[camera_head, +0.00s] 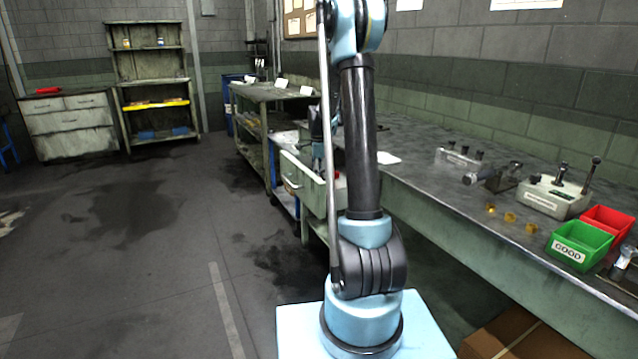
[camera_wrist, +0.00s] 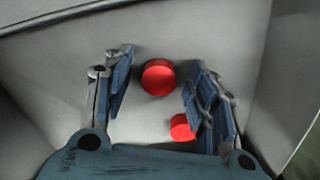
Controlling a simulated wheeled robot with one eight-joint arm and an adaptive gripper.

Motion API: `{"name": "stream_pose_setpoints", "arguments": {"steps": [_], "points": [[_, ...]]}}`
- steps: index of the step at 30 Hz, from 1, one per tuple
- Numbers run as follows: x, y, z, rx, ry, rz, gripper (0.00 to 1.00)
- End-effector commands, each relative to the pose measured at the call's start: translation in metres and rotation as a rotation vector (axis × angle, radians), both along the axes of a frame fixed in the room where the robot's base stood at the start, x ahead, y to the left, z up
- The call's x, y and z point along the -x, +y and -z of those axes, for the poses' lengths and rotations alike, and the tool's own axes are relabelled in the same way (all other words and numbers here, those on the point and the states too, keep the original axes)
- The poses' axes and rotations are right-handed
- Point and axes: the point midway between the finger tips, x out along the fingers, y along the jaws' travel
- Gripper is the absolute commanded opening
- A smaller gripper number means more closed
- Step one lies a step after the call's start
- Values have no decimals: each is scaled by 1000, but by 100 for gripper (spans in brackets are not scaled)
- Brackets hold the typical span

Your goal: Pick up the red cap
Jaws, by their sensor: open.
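In the wrist view, two red caps lie on the pale grey floor of an open drawer (camera_wrist: 60,75). One red cap (camera_wrist: 158,77) is between the fingers of my gripper (camera_wrist: 159,58), with clear space on both sides. The second red cap (camera_wrist: 181,127) is closer to the palm, beside the right finger, which partly covers it. My gripper is open and holds nothing. In the head view the drawer front (camera_head: 293,180) shows pulled out below the workbench, and my arm hides most of the gripper.
Drawer walls surround my gripper. The long workbench (camera_head: 420,165) at right bears a green bin (camera_head: 580,245), a red bin (camera_head: 607,222), several small brass pieces and fixtures. A cardboard box (camera_head: 515,335) stands beneath. A shelf (camera_head: 150,85) is at back left. Floor at left is free.

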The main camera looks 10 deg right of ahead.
Motion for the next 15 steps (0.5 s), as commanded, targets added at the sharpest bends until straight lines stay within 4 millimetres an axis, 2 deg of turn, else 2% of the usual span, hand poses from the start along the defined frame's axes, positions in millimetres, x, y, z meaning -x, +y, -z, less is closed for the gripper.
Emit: {"name": "stream_pose_setpoints", "arguments": {"steps": [6,12,15], "points": [[0,0,1,0,0,0,52],[0,0,1,0,0,0,20],[0,0,1,0,0,0,19]]}}
